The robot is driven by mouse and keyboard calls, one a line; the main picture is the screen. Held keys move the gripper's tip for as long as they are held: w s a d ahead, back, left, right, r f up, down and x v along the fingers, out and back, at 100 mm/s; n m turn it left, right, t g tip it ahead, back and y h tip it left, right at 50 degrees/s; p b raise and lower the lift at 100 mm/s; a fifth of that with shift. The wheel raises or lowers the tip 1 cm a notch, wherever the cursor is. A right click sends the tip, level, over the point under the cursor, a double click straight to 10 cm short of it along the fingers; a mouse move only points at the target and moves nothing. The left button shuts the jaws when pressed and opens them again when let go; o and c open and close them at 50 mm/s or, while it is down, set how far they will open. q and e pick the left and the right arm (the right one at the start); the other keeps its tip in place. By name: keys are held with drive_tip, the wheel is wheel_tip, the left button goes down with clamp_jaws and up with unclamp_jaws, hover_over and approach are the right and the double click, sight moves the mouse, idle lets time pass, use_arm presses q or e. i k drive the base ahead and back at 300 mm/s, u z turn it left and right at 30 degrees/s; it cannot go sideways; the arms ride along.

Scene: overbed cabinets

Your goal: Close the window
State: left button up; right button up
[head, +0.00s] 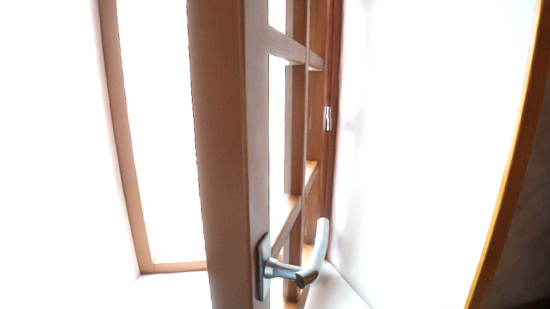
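A wooden window sash (223,150) stands swung open toward me, seen nearly edge-on in the middle of the head view. Its crossbars (290,47) and panes show on its right side. A silver lever handle (297,270) is fixed low on the sash, its grip bent upward to the right. The wooden window frame (122,140) shows at the left around a bright white opening (160,130). A small metal hinge (327,118) sits on the frame side at the right. Neither of my grippers is in view.
A white wall or reveal (430,120) lies right of the sash, ending at a curved wooden edge (512,170) with a dark surface (525,230) beyond. A pale ledge (335,290) lies below the handle. The left wall (60,150) is bright and bare.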

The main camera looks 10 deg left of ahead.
sight(232, 44)
drive_tip(key=z, duration=2.05)
drive_tip(key=k, duration=0.55)
drive_tip(key=u, duration=3.05)
